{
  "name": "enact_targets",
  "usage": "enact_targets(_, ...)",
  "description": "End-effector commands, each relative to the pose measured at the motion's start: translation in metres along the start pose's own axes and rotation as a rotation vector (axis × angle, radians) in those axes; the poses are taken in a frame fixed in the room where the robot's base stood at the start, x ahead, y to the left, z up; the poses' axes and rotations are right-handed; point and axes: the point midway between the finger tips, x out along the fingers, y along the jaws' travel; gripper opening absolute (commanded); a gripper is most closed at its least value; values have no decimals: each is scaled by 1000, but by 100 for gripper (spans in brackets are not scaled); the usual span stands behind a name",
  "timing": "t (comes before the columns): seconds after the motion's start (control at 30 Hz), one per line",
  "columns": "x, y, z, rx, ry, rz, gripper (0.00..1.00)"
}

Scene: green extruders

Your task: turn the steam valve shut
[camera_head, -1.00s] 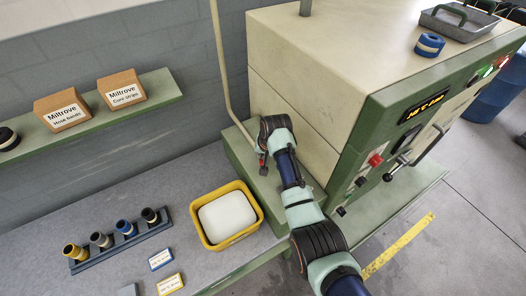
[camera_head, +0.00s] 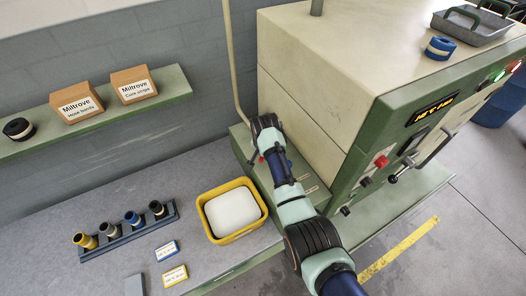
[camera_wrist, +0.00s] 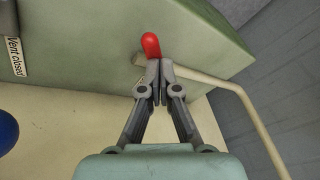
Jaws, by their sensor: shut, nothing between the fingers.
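The steam valve appears as a red-tipped lever (camera_wrist: 151,45) on the green panel in the wrist view, where a cream pipe (camera_wrist: 215,78) meets the panel. My gripper (camera_wrist: 160,72) is shut and empty, its fingertips just below the red grip in that view. I cannot tell whether they touch it. In the head view my gripper (camera_head: 256,158) is low beside the machine's left end, over the green ledge, largely hidden by my wrist. A "Vent closed" label (camera_wrist: 15,57) is on the green panel at the left of the wrist view.
The cream and green machine (camera_head: 320,90) stands right of my arm. A yellow bin (camera_head: 211,224) with a white block sits on the bench to the left. A rack (camera_head: 130,232) holds several spools. A shelf with two boxes (camera_head: 78,103) is on the wall.

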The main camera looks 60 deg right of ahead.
Motion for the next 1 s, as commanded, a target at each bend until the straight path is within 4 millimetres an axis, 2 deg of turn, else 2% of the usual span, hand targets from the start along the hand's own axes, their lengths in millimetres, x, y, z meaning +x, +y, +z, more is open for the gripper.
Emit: enact_targets(1.0,3,-20,8,269,55,88,0)
